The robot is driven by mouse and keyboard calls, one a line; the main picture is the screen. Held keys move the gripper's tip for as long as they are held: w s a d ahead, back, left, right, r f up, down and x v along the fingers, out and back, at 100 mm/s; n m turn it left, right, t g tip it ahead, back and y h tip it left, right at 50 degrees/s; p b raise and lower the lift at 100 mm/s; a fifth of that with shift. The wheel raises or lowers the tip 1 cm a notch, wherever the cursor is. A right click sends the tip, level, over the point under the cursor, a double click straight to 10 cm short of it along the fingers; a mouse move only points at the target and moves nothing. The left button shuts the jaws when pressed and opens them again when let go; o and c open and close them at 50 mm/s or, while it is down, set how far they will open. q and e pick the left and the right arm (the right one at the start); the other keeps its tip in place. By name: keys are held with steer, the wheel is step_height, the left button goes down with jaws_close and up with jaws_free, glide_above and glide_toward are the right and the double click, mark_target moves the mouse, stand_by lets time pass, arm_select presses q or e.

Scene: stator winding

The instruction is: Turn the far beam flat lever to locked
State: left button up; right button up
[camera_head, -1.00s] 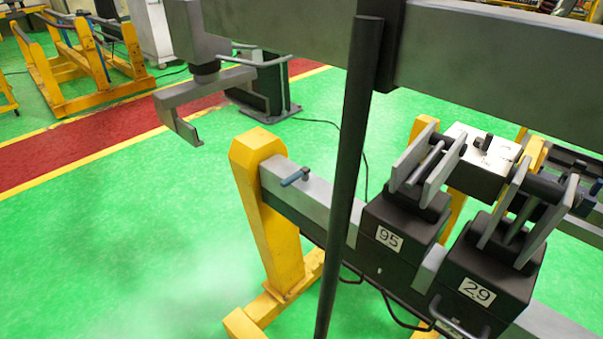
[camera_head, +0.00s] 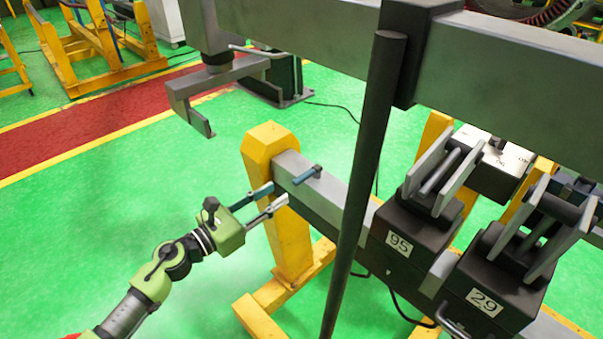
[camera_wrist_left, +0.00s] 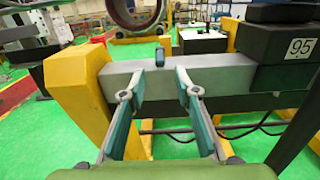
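The flat lever (camera_head: 307,174) is a small blue-grey handle on top of the grey beam (camera_head: 332,207), near the beam's end by the yellow post. In the left wrist view the lever (camera_wrist_left: 160,56) shows end-on, upper middle, just beyond the fingertips. My left gripper (camera_head: 278,192) comes in from the lower left and is open and empty. Its two fingers (camera_wrist_left: 159,84) point at the beam, with the lever lined up between them but apart from them. Whether the lever touches a stop cannot be told. My right gripper is not in view.
A yellow post (camera_head: 270,150) supports the beam end. Dark blocks numbered 95 (camera_head: 405,225) and 29 (camera_head: 487,285) stand on the beam to the right. A dark upright pole (camera_head: 360,180) and a large grey overhead beam (camera_head: 520,70) stand close by. Green floor at left is free.

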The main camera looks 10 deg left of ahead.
mark_target(293, 183)
arm_select(q)
steer(key=p+x, duration=0.2)
steer(key=x, duration=0.6)
steer(key=shift+w+d+r, duration=0.1)
steer(key=shift+w, duration=0.1)
steer(key=shift+w+d, duration=0.4)
steer(key=shift+w, duration=0.2)
steer(key=shift+c, duration=0.3)
jaws_close()
